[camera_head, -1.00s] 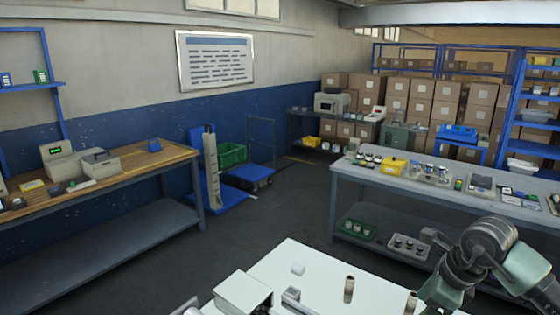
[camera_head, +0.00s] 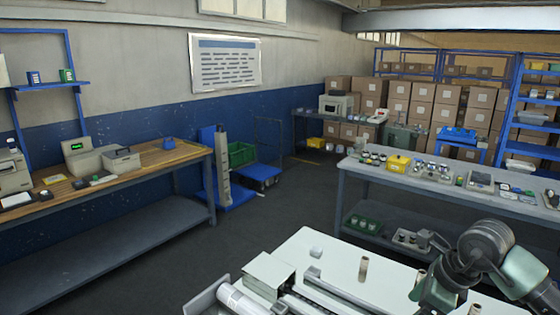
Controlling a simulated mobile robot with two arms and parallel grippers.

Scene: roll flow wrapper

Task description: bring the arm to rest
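My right arm (camera_head: 485,255) comes in at the lower right, bent over the right end of the white table (camera_head: 385,285). Its grey and dark joints fill that corner. Its gripper end cannot be made out clearly against the arm links, so I cannot tell whether it is open or shut. My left arm and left gripper are not in view.
A wooden bench (camera_head: 165,158) stands left, a grey bench (camera_head: 465,194) right. Open floor (camera_head: 290,210) lies between.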

